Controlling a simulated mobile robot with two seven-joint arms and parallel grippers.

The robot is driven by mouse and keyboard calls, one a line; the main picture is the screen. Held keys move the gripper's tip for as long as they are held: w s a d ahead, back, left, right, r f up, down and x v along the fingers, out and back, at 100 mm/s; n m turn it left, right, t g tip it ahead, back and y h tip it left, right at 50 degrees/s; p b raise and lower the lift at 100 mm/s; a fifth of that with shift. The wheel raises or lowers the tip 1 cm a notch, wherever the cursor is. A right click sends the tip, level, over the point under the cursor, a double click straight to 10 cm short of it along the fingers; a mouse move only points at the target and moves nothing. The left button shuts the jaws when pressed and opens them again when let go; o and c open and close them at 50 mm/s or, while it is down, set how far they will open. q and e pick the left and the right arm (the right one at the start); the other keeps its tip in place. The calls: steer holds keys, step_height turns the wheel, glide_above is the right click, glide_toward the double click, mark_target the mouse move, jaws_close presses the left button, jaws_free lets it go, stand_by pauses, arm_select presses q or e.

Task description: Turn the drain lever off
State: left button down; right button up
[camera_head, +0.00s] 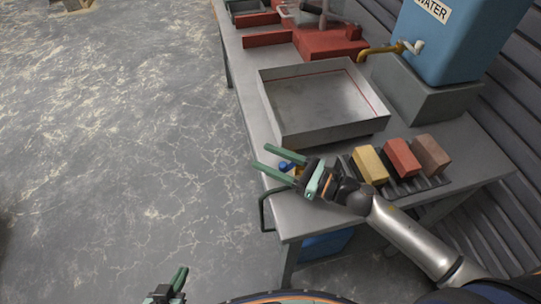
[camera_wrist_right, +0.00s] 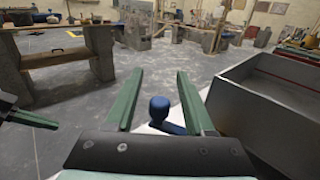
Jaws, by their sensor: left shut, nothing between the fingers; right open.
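The drain lever (camera_head: 286,166) shows as a small blue handle by the table's left edge, just in front of the metal tray. In the right wrist view its rounded blue knob (camera_wrist_right: 160,108) stands upright between the two fingers, with gaps on both sides. My right gripper (camera_head: 261,155) is open, its green fingers pointing left past the lever on either side. The gripper partly hides the lever's base. My left gripper (camera_head: 182,271) is shut and empty at the bottom of the head view, well away from the table.
The metal tray (camera_head: 278,130) sits on the grey table (camera_head: 462,178). Yellow (camera_head: 370,165), red (camera_head: 402,157) and brown (camera_head: 432,154) blocks lie on a dark rack to the right. The floor left is clear.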

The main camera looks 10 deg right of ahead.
jaws_close()
stand_by(0.4)
